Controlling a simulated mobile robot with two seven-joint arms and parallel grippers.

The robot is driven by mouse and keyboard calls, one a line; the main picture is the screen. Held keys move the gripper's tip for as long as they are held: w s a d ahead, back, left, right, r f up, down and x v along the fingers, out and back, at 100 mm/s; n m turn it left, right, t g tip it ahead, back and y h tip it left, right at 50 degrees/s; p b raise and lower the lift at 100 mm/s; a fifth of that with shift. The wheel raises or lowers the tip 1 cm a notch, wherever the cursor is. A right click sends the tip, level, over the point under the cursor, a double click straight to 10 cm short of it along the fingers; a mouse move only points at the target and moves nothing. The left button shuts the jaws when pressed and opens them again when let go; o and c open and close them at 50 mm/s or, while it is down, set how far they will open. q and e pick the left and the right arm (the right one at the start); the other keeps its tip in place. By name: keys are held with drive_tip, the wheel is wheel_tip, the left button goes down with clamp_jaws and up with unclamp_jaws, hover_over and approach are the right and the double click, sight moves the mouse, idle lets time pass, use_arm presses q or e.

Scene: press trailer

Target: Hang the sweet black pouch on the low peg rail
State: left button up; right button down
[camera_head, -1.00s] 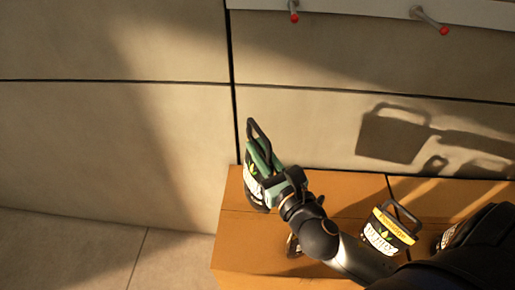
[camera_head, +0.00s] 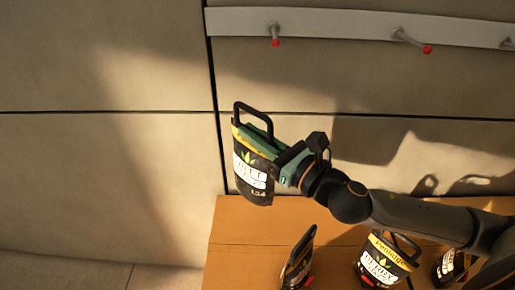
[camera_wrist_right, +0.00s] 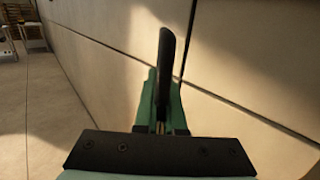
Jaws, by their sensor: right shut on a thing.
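A black pouch (camera_head: 252,172) with a yellow top band, a white label and a black loop handle hangs in my right gripper (camera_head: 256,142), left of the arm. The label's first letter is covered; "EET" seems to show. The green fingers are shut on the pouch near its top, below the loop. In the right wrist view the fingers (camera_wrist_right: 160,105) close around the dark handle, seen edge-on. The low peg rail (camera_head: 340,24) is a pale strip on the wall above, with grey red-tipped pegs; the left peg (camera_head: 274,34) is up and slightly right of the pouch. My left gripper is out of view.
An orange-brown bench (camera_head: 240,235) stands below against the panelled wall. On it are a "Porridge" pouch (camera_head: 380,262), a narrow dark pouch seen from its side (camera_head: 298,262) and another at the right (camera_head: 450,266). The wall left of the held pouch is clear.

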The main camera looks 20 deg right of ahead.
sight(258, 114)
drive_tip(key=r+n+y, duration=0.1)
drive_tip(key=r+n+g+y+b, duration=0.1)
drive_tip(key=r+y, duration=0.1)
drive_tip(key=r+n+g+y, duration=0.1)
drive_tip(key=r+y, duration=0.1)
drive_tip(key=shift+w+a+r+b, duration=0.1)
drive_tip(key=shift+w+a+b, duration=0.05)
drive_tip(key=shift+w+b, duration=0.25)
drive_tip(key=shift+s+r+n+g+y+b, duration=0.25)
drive_tip(key=shift+r+n+g+y+b, duration=0.15)
drive_tip(key=shift+r+n+g+y, duration=0.75)
drive_tip(key=s+r+n+g+y, duration=0.1)
drive_tip(key=s+d+r+n+g+y+b, duration=0.1)
drive_tip(key=r, duration=0.1)
drive_tip(key=s+r+n+g+y+b, duration=0.1)
drive_tip(key=r+y, duration=0.1)
drive_tip(key=shift+d+r+g, duration=0.2)
drive_tip(key=shift+d+g, duration=0.05)
drive_tip(key=shift+g, duration=0.1)
drive_tip(key=shift+s+d+r+g+y, duration=0.25)
drive_tip(key=shift+s+r+g, duration=0.05)
drive_tip(key=shift+r, duration=0.15)
drive_tip(key=w, duration=0.1)
drive_tip(key=w+d+p, duration=0.1)
drive_tip(key=w, duration=0.1)
drive_tip(key=w+d, duration=0.1)
drive_tip(key=shift+w+d+f+p, duration=0.1)
drive_tip(key=shift+w+f+p, duration=0.15)
drive_tip(key=shift+p, duration=0.15)
drive_tip(key=shift+b, duration=0.3)
